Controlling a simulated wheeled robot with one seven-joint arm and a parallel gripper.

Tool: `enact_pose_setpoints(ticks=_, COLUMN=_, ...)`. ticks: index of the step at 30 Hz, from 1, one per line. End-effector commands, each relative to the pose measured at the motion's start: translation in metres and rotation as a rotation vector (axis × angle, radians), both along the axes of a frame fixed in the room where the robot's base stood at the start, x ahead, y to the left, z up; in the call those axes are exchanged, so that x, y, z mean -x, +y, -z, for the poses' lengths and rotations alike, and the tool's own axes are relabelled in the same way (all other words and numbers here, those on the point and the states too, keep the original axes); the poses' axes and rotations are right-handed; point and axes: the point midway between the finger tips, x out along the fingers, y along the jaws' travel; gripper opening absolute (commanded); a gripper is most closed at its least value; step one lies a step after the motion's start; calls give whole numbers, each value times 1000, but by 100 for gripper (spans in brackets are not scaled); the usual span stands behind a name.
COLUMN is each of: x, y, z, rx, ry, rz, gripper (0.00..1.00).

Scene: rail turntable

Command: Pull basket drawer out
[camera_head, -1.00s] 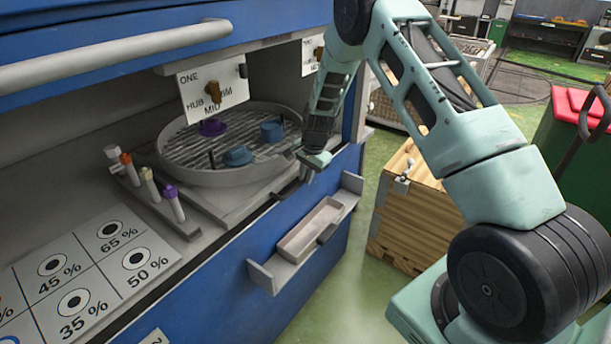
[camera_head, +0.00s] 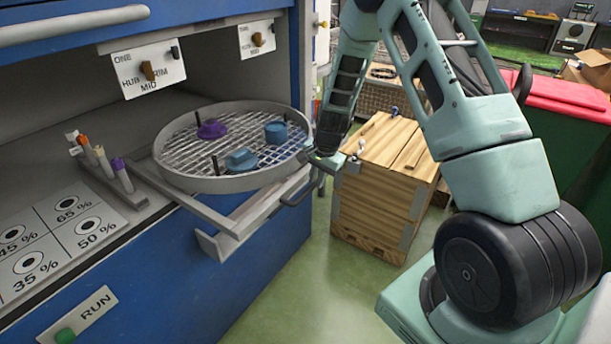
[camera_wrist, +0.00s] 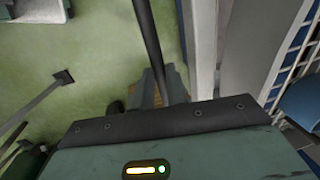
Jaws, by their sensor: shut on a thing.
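The basket drawer (camera_head: 222,246) stands out past the blue cabinet front, over the floor. Its round wire basket (camera_head: 205,186) holds one purple piece (camera_head: 211,129) and two blue pieces (camera_head: 242,159). My gripper (camera_head: 314,178) is at the drawer's front right corner, shut on its dark handle (camera_head: 290,201). In the wrist view, the dark handle bar (camera_wrist: 148,40) runs down to my gripper, and part of the basket shows at the right edge. My fingertips are small in the head view and mostly hidden in the wrist view.
A wooden crate (camera_head: 385,185) stands on the green floor just right of my gripper. A sign marked ONE (camera_head: 149,71) hangs above the basket. A marker rack (camera_head: 105,170) and a percent board (camera_head: 60,230) lie left. Floor is open before the crate.

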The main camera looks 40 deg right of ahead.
Motion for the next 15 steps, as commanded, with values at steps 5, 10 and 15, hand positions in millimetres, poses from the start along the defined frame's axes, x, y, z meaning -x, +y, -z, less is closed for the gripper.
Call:
enact_pose_setpoints(ticks=5, x=20, y=-8, z=0, rx=0, ry=0, rz=2, gripper=0)
enact_pose_setpoints(ticks=10, x=29, y=-11, z=0, rx=-1, ry=-1, rz=1, gripper=0)
enact_pose_setpoints(ticks=15, x=32, y=-11, z=0, rx=0, ry=0, rz=-1, gripper=0)
